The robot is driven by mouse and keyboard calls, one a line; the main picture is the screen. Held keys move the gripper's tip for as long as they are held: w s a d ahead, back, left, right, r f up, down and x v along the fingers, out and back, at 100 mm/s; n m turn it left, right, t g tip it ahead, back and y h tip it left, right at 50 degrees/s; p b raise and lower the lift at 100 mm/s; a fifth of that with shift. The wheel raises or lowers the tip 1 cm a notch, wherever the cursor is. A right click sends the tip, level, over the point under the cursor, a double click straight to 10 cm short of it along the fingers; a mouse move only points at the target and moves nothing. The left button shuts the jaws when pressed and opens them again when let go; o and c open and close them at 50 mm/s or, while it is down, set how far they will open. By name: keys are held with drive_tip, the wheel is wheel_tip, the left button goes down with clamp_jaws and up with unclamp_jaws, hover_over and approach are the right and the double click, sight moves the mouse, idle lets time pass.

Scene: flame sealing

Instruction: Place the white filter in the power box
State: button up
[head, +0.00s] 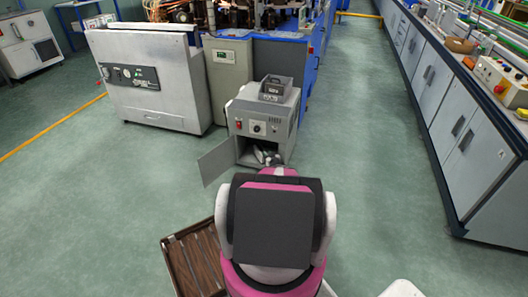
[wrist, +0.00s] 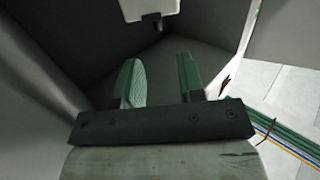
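The grey power box (head: 262,120) stands on the floor with its lower compartment open. Its door (head: 217,160) is swung out to the left. My gripper (head: 267,156) is at that opening, mostly hidden behind my arm. In the wrist view my gripper (wrist: 160,72) has its two green-padded fingers apart, with nothing visible between them. Grey walls surround the fingers. A white piece (wrist: 150,9) with dark prongs shows at the top edge, beyond and apart from the fingertips; it may be the white filter, but it is cut off by the frame.
A brown slatted tray (head: 195,262) lies at the lower left beside my body. A grey cabinet (head: 150,80) stands left of the box, and a long bench (head: 460,125) runs along the right. The green floor between box and bench is clear. Coloured wires (wrist: 290,142) show at the right.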

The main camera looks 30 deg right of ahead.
drive_tip(key=s+a+r+n+g+y, duration=0.2)
drive_tip(key=a+r+g+y, duration=0.15)
drive_tip(key=a+r, duration=0.6)
drive_tip(key=s+a+r+n+g+y, duration=0.15)
drive_tip(key=a+r+y, duration=0.3)
drive_tip(key=a, duration=1.05)
drive_tip(key=s+a+r+n+g+y, duration=0.1)
drive_tip(key=s+a+r+g+y, duration=0.2)
drive_tip(key=a+r, duration=0.75)
drive_tip(key=s+a+r+g+h, duration=0.2)
drive_tip(key=s+a+r+g, duration=0.15)
drive_tip(key=s+a, duration=0.3)
drive_tip(key=s+a+r+g+h, duration=0.1)
drive_tip(key=s+a+r+g, duration=0.1)
drive_tip(key=s+a+g, duration=0.45)
drive_tip(key=s+a+r+m+h, duration=0.3)
drive_tip(key=s+r+h, duration=0.3)
drive_tip(key=s+r, duration=0.2)
drive_tip(key=shift+s+a+m+t, duration=0.35)
drive_tip(key=shift+s+a, duration=0.15)
drive_tip(key=shift+s, duration=0.4)
drive_tip(key=shift+w, duration=0.1)
